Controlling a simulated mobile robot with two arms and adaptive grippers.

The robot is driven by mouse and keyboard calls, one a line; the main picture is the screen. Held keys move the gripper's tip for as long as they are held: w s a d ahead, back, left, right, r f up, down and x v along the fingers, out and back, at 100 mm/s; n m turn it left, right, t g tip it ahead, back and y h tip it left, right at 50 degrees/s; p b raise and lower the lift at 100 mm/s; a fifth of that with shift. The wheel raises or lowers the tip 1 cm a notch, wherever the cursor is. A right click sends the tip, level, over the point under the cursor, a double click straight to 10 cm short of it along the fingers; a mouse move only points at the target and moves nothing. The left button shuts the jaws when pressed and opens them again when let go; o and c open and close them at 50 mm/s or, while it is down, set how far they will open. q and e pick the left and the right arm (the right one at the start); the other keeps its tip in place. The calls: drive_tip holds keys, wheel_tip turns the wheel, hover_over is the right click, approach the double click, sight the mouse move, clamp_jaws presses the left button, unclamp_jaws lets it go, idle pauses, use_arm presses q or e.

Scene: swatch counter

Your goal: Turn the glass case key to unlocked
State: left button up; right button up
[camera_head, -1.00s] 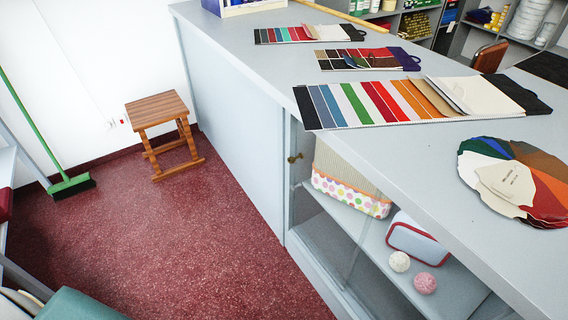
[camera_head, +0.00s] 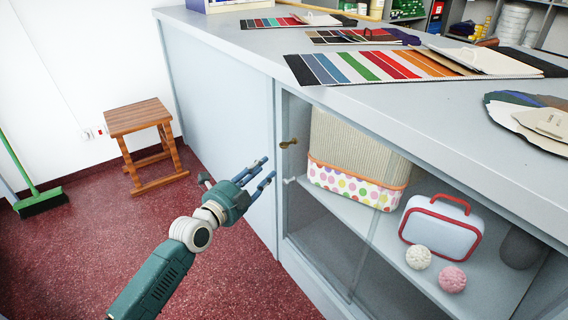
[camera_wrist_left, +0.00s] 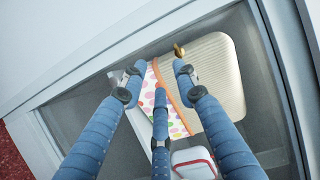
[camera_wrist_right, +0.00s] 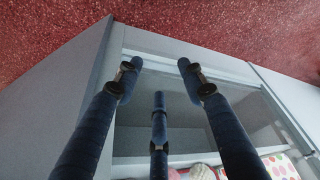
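The brass key (camera_head: 289,143) sits in the lock at the upper left of the glass case (camera_head: 335,235), just below the counter edge. It also shows in the left wrist view (camera_wrist_left: 179,50), beyond the fingertips. My left gripper (camera_head: 266,172) is open and empty, to the left of the key and slightly lower, apart from it. Its blue fingers are spread in the left wrist view (camera_wrist_left: 158,75). My right gripper is outside the head view. In the right wrist view (camera_wrist_right: 158,75) its fingers are spread and empty, facing the case front.
Behind the glass are a dotted basket (camera_head: 355,185), a white case with red trim (camera_head: 440,230) and two balls (camera_head: 418,257). Striped swatch cards (camera_head: 390,66) lie on the counter (camera_head: 240,42). A wooden stool (camera_head: 140,118) and green broom (camera_head: 38,200) stand on the red floor at left.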

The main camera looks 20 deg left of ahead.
use_arm(q)
drive_tip(key=r, duration=0.2)
drive_tip(key=m+b, duration=0.1)
drive_tip(key=b, duration=0.1)
approach(292, 139)
drive_tip(key=shift+t, duration=0.3)
drive_tip(key=x, duration=0.3)
drive_tip(key=f+x, duration=0.1)
drive_tip(key=x, duration=0.1)
drive_tip(key=shift+w+a+f, duration=0.15)
drive_tip(key=shift+w+a, duration=0.05)
drive_tip(key=shift+w, duration=0.2)
drive_tip(key=shift+w+d, duration=0.1)
drive_tip(key=shift+w, duration=0.15)
use_arm(e)
drive_tip(key=w+a+r+t, duration=0.2)
drive_tip(key=w+r+t, duration=0.1)
drive_tip(key=w, duration=0.2)
drive_tip(key=w+a+r+t+y, duration=0.1)
drive_tip(key=w+r+t, duration=0.1)
drive_tip(key=w, duration=0.4)
drive_tip(key=shift+w+a+r+t+y, duration=0.15)
drive_tip(key=shift+a+r+t+y, duration=0.2)
drive_tip(key=shift+r, duration=0.55)
use_arm(q)
drive_tip(key=shift+c, duration=0.2)
clamp_jaws()
